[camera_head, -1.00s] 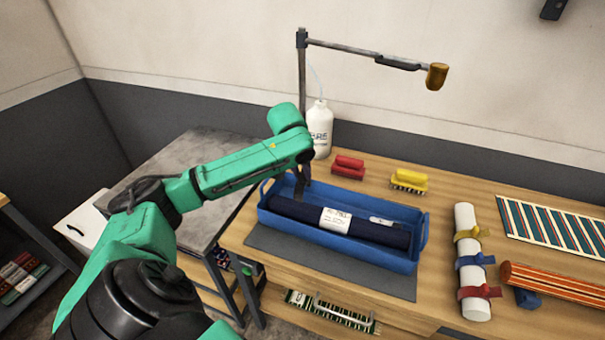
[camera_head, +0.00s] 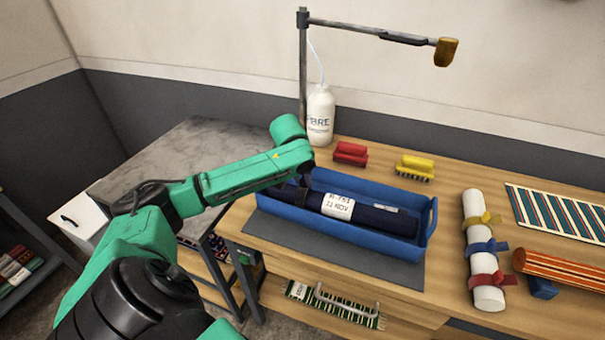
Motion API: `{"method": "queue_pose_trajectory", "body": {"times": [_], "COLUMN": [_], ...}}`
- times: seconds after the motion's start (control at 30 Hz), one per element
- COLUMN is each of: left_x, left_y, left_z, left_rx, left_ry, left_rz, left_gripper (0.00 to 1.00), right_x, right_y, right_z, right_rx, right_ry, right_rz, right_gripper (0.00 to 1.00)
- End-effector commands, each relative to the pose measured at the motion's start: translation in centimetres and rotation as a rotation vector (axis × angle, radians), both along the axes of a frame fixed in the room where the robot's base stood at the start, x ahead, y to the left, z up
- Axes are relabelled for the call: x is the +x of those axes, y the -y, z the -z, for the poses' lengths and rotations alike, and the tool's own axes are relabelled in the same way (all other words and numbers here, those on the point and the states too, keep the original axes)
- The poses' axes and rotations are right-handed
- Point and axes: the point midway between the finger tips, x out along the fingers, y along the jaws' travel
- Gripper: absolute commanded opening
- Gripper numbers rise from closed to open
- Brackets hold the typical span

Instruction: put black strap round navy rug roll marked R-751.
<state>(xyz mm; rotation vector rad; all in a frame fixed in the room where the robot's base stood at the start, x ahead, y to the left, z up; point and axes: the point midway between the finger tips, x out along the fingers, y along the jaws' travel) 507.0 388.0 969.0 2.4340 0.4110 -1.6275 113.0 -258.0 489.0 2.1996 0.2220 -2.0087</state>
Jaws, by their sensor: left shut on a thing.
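The navy rug roll (camera_head: 378,217) lies lengthwise in a blue tray (camera_head: 405,252). My left gripper (camera_head: 303,193) is at the roll's left end, inside the tray's left part. It is shut on a small dark thing that looks like the black strap, which is hard to make out against the dark fingers and the navy roll. I cannot tell whether the strap is round the roll or only beside it. My right gripper is not in view.
A white post (camera_head: 484,290) carries yellow, blue and red straps at the right. A red brush (camera_head: 350,153) and yellow brush (camera_head: 414,167) lie behind the tray. A white bottle (camera_head: 320,116) stands at the back. An orange striped roll (camera_head: 560,270) lies at far right.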

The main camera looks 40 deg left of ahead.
Motion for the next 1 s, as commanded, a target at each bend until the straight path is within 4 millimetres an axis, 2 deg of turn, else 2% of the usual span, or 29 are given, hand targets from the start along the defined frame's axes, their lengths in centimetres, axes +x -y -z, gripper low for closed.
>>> {"method": "queue_pose_trajectory", "body": {"times": [0.13,0.4,0.43,0.5,0.83,1.0], "left_x": [0.0,0.0,0.0,0.0,0.0,-0.9], "left_y": [0.0,0.0,0.0,0.0,0.0,0.2], "left_z": [1.0,1.1,1.1,1.1,1.0,-1.3], "left_rx": [0.001,0.000,0.000,0.000,0.001,0.003], "left_ry": [0.001,0.001,0.001,0.001,0.001,0.003], "left_rz": [0.000,0.000,0.000,0.000,0.000,0.000], "left_gripper": [0.00,0.00,0.36,0.63,0.64,0.64], "right_x": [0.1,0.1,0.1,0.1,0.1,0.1], "right_y": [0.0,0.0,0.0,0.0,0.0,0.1], "right_z": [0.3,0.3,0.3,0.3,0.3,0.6], "right_rx": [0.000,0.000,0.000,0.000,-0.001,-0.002], "right_ry": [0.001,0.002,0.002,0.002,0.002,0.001], "right_rz": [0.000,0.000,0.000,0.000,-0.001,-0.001], "right_gripper": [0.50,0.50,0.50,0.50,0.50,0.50]}}
